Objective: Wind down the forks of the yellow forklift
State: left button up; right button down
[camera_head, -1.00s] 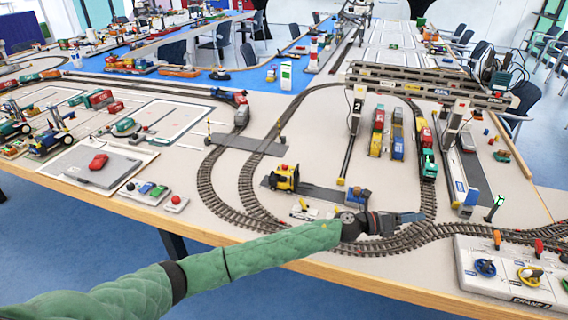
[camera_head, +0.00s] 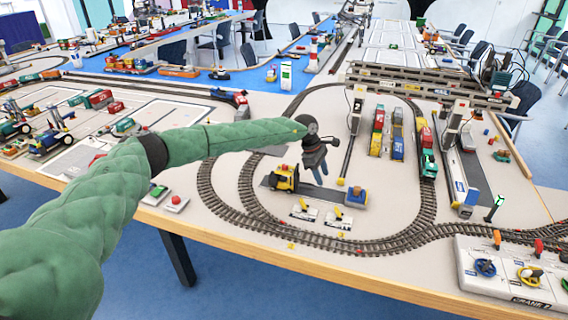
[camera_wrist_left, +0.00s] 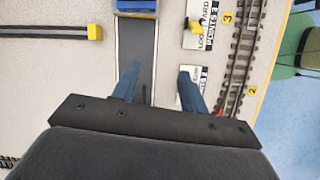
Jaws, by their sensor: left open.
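The yellow forklift (camera_head: 284,177) stands on the left end of a dark grey strip (camera_head: 324,193) inside the track loop. Its forks are too small to make out. My left gripper (camera_head: 319,174) points down just to the right of the forklift, apart from it as far as I can tell. In the left wrist view, its two blue fingers (camera_wrist_left: 159,84) are spread with nothing between them but the strip and pale table below. The forklift does not show in that view. My right gripper is not in view.
A blue and yellow block (camera_head: 356,197) sits at the strip's right end. Two lever plates with yellow handles (camera_head: 304,209) (camera_head: 338,217) lie in front of the strip. Curved track (camera_head: 240,217) surrounds this area. A crane control panel (camera_head: 512,274) is at the front right.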

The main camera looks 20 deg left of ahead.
aim_at(285, 165)
pick_arm(q)
jog(key=w+a+r+y, duration=0.1)
jog(key=a+r, duration=0.1)
jog(key=a, duration=0.3)
jog(key=w+a+r+y, duration=0.1)
jog(key=a+r, duration=0.1)
jog(key=a, duration=0.2)
jog(key=w+a+r+y, duration=0.2)
jog(key=a, duration=0.3)
jog(key=shift+a+r, duration=0.3)
jog(key=shift+a, duration=0.15)
jog(key=shift+f, duration=0.3)
notch_tip(285, 165, down, 5)
jog(key=p, duration=0.2)
jog(key=shift+f+p, duration=0.2)
jog(key=shift+p, duration=0.1)
jog(key=shift+f, duration=0.85)
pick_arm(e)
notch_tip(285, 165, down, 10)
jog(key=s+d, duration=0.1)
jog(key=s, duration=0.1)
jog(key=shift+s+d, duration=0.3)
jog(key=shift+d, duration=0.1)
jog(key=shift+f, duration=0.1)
pick_arm(q)
grip_shut()
